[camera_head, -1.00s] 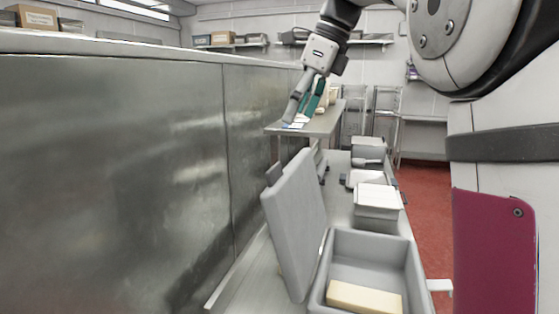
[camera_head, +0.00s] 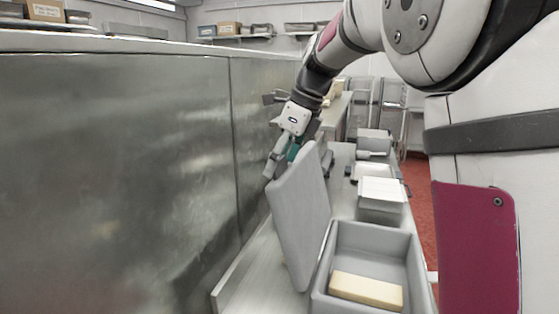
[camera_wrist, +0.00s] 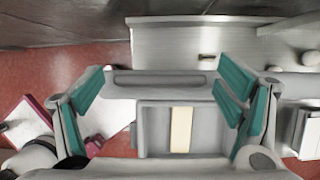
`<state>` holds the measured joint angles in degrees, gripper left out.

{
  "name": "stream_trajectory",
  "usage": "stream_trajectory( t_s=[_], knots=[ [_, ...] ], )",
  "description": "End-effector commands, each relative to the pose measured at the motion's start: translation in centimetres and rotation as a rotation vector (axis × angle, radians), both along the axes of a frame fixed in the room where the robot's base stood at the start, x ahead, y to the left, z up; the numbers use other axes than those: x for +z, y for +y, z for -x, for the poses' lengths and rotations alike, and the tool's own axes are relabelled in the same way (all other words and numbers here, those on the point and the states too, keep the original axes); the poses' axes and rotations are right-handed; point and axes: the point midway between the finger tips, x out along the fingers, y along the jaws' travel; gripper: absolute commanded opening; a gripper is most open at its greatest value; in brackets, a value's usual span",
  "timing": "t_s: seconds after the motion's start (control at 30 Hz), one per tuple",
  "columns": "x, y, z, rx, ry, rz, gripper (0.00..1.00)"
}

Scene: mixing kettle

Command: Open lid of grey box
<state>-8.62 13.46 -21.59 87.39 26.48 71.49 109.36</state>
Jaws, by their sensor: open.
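The grey box (camera_head: 418,265) stands in the lower right of the head view, with a pale yellow block (camera_head: 366,291) inside. Its grey lid (camera_head: 300,220) is raised, standing steeply along the box's left side and leaving the top uncovered. My gripper (camera_head: 281,162) is open, with teal pads, just beyond the lid's upper edge. Part of it is hidden by the lid; contact cannot be told. In the wrist view my gripper (camera_wrist: 162,92) has its fingers spread on both sides, with the box (camera_wrist: 150,118) and block (camera_wrist: 181,130) visible between them.
A tall metal panel (camera_head: 120,180) runs along the left. Behind the box, a container with a white top (camera_head: 381,190) and other containers line the metal counter (camera_head: 245,275). A raised shelf (camera_head: 334,112) is farther back. Red floor (camera_head: 419,195) shows at right.

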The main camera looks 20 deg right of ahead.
Motion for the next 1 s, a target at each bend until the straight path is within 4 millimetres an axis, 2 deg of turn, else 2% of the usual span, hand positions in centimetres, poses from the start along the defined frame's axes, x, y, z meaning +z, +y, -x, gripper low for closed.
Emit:
stream_trajectory(
  t_s=[0.2, 0.5, 0.67, 1.0],
  knots=[
    [0.0, 0.0, 0.0, 0.000, 0.000, 0.000, 0.87],
    [-0.1, 0.0, 0.0, 0.001, 0.002, 0.000, 0.19],
    [0.0, -0.5, 0.5, -0.003, -0.003, -0.015, 0.16],
    [1.1, -5.2, 4.3, -0.005, -0.061, -0.094, 0.16]
  ],
)
